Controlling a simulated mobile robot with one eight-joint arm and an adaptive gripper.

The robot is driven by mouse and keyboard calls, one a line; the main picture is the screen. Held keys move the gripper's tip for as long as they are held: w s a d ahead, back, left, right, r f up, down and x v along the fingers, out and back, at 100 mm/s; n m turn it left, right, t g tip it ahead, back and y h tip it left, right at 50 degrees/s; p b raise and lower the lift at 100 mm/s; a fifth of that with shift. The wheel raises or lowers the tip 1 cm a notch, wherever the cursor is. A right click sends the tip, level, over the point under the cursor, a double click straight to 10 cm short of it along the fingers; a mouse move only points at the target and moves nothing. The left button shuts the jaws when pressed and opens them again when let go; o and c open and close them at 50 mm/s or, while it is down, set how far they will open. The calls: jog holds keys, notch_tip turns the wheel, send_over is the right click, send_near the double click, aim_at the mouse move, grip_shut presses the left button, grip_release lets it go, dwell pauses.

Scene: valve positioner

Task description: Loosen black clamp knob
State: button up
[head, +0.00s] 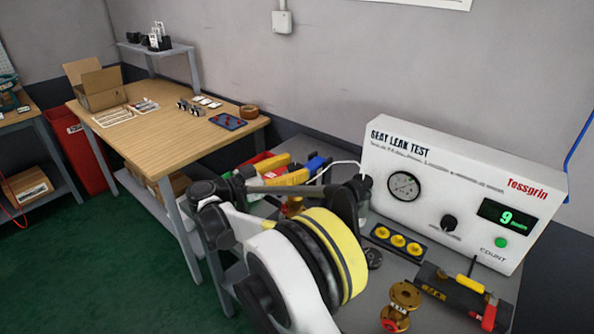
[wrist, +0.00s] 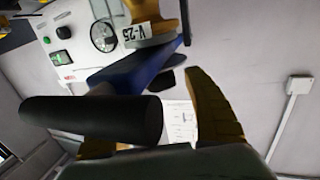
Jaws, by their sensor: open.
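My gripper (head: 300,170) shows in the head view as two yellow fingers behind my arm, close to a blue body (head: 318,164). In the wrist view my gripper (wrist: 150,112) is open, with one yellow finger at right and the other mostly hidden. A thick black cylinder (wrist: 90,120) lies across that hidden finger, very near the camera. Ahead are the blue body (wrist: 135,68) and a yellow part marked V-25 (wrist: 140,28). A small black shape (wrist: 160,80) sits beside the blue body; I cannot tell whether it is the clamp knob. No contact is clear.
The white leak test panel (head: 460,190) stands at the back right. A tray of yellow caps (head: 397,241), a brass fitting (head: 402,300) and a black fixture (head: 452,288) lie before it. A wooden table (head: 150,140) stands at left. My arm hides part of the bench.

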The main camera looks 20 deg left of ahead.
jog(key=shift+w+d, duration=0.35)
jog(key=shift+w, duration=0.05)
jog(key=shift+c, duration=0.6)
jog(key=c, duration=1.1)
jog(key=shift+c, duration=0.2)
jog(key=shift+n+t+y, duration=0.6)
jog(key=shift+n+y, duration=0.1)
jog(key=shift+y, duration=0.2)
